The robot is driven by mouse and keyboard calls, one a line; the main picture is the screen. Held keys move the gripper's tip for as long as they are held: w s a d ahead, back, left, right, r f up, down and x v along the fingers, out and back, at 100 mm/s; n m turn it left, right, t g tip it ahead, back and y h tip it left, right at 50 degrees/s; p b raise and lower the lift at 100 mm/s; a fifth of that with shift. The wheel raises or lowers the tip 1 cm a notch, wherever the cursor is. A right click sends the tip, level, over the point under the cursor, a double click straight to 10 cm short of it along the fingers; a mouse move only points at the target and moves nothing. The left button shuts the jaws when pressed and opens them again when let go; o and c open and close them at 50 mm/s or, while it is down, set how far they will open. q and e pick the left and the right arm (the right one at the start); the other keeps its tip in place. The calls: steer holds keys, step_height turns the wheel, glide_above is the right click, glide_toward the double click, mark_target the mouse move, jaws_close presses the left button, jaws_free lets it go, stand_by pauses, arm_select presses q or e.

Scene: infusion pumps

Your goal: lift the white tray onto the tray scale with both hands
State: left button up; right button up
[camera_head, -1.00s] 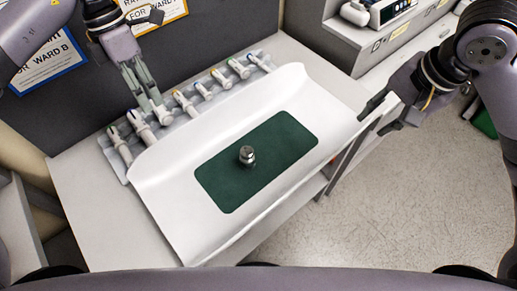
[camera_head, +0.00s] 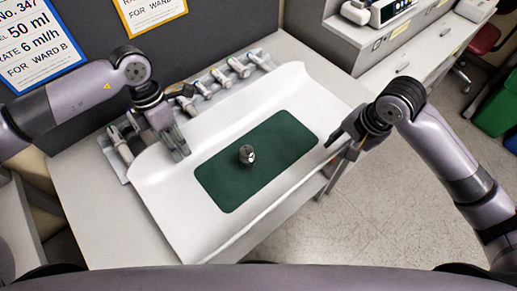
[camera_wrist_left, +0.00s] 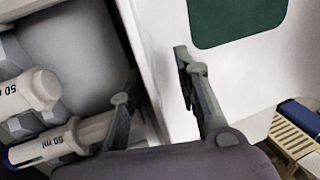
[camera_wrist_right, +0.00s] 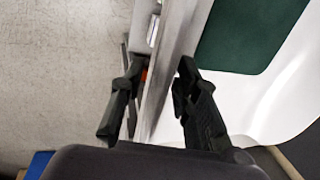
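The white tray (camera_head: 170,212) lies on the grey table, with upturned back and front sides. A green mat (camera_head: 220,188) covers its middle, and a small metal weight (camera_head: 246,154) stands on the mat. My left gripper (camera_head: 180,153) is open at the tray's back left part; in the left wrist view its fingers (camera_wrist_left: 155,75) are apart on either side of a white edge. My right gripper (camera_head: 345,140) is open at the tray's right end; in the right wrist view its fingers (camera_wrist_right: 155,85) straddle the right rim. I cannot tell whether either touches. I cannot identify a tray scale.
A grey rack (camera_head: 120,165) with several syringes stands along the tray's back side, close to my left gripper. A dark panel with ward signs (camera_head: 40,42) rises behind. A grey counter with a pump (camera_head: 392,10) is at the back right. The floor (camera_head: 390,215) at right is clear.

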arm_select(q)
steer(key=shift+f, duration=0.25)
arm_select(e)
steer(key=shift+f, duration=0.35)
arm_select(q)
steer(key=shift+c, duration=0.2)
arm_select(e)
steer(key=shift+c, duration=0.3)
arm_select(q)
jaws_close()
arm_select(e)
jaws_close()
arm_select(q)
steer(key=shift+d+r, duration=0.1)
arm_select(e)
steer(key=shift+w+r, duration=0.1)
steer(key=shift+r, duration=0.05)
